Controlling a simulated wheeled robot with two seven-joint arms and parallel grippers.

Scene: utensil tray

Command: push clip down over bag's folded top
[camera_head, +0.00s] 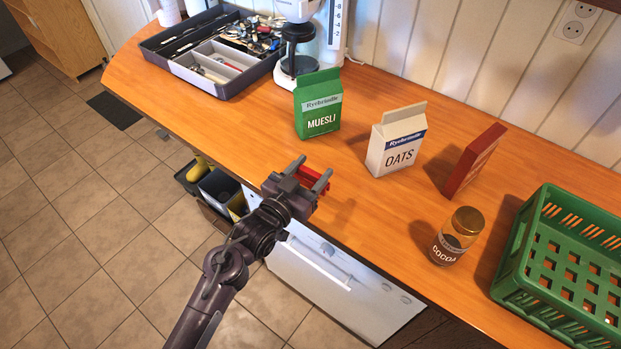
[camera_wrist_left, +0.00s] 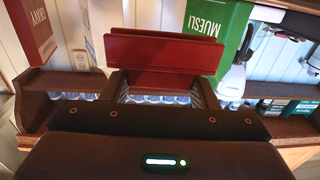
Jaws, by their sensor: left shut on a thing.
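My left gripper (camera_head: 313,171) is shut on a red clip (camera_head: 310,180) above the front part of the counter. In the left wrist view the clip (camera_wrist_left: 165,52) lies across between the fingers as a wide red piece. The green muesli bag (camera_head: 318,104) stands upright on the counter, beyond the gripper and apart from it. It also shows upside down behind the clip in the left wrist view (camera_wrist_left: 222,35). The white oats bag (camera_head: 397,142) stands upright to its right, also apart from the clip. My right gripper is not in view.
A red box (camera_head: 473,161), a cocoa jar (camera_head: 456,237) and a green crate (camera_head: 508,277) stand to the right. A utensil tray (camera_head: 212,82) and a white coffee maker (camera_head: 299,38) stand at the back left. The counter between my gripper and the bags is clear.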

